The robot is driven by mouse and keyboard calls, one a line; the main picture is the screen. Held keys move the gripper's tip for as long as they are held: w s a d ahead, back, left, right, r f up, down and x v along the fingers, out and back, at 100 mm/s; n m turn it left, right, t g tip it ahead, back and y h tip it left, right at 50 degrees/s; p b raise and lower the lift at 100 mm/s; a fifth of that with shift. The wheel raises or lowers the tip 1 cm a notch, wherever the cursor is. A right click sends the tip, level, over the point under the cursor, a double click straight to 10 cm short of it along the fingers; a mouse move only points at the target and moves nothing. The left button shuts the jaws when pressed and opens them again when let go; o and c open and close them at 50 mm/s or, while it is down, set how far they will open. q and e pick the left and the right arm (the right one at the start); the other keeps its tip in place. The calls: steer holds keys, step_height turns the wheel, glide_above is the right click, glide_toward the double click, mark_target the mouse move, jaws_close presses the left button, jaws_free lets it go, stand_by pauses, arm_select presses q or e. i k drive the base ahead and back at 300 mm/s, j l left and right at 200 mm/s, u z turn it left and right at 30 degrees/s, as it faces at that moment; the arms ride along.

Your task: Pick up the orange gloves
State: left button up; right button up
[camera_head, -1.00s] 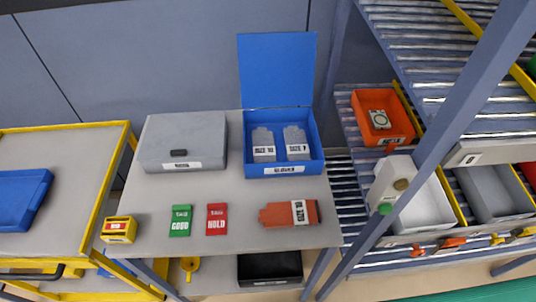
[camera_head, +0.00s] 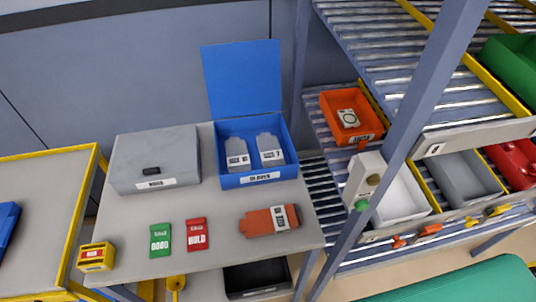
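The orange gloves (camera_head: 262,221) lie flat on the right front part of the grey table. A white label band with dark print wraps around their right end. Nothing covers them and nothing touches them. Neither of my grippers shows in the head view.
On the table (camera_head: 216,262) are a green tag (camera_head: 160,241), a red tag (camera_head: 197,235), a grey case (camera_head: 154,159) and an open blue box (camera_head: 257,181) with grey gloves. A slanted post (camera_head: 413,105) and roller rack with bins stand at right. A yellow device (camera_head: 95,257) sits front left.

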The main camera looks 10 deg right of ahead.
mark_target(280, 219)
steer(key=k+j+z, duration=0.15)
steer(key=z, duration=0.2)
steer(key=k+j+z, duration=0.25)
steer(key=z, duration=0.15)
steer(key=k+j+z, duration=0.2)
steer(key=z, duration=0.15)
